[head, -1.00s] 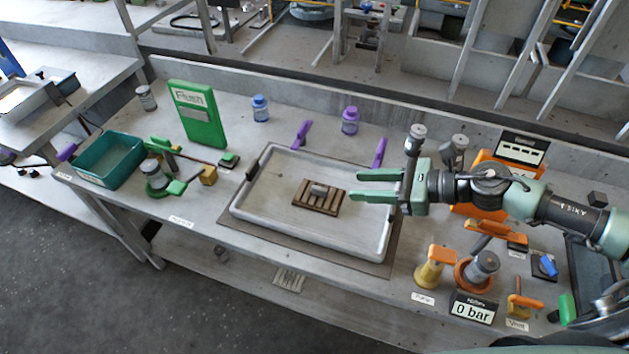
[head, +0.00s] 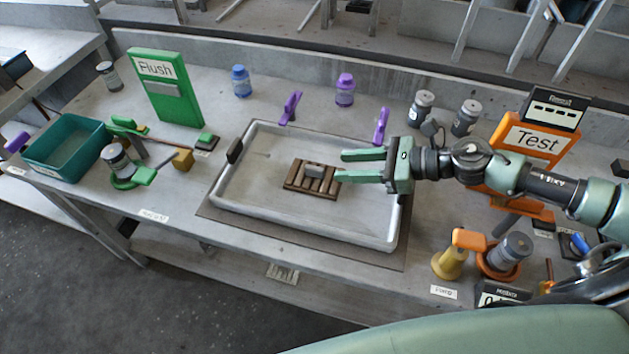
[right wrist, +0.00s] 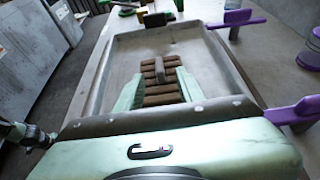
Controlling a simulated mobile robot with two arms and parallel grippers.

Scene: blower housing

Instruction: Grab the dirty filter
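The dirty filter (head: 312,179), a brown slatted piece with a grey block on top, lies in the grey tray (head: 230,203) on the bench. It also shows in the right wrist view (right wrist: 163,95), between and beyond the fingers. My right gripper (head: 345,166) is open, its two green fingers pointing left towards the filter over the right part of the tray. In the right wrist view the fingers (right wrist: 158,92) are apart with nothing clamped between them. Whether they touch the filter is unclear. My left gripper is not in view.
Purple clamps (head: 290,107) (head: 381,126) stand along the tray's back edge. A green Flush panel (head: 163,88) and a teal bin (head: 65,150) are on the left. The orange Test panel (head: 527,142) and an orange-yellow pump handle (head: 468,241) are on the right.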

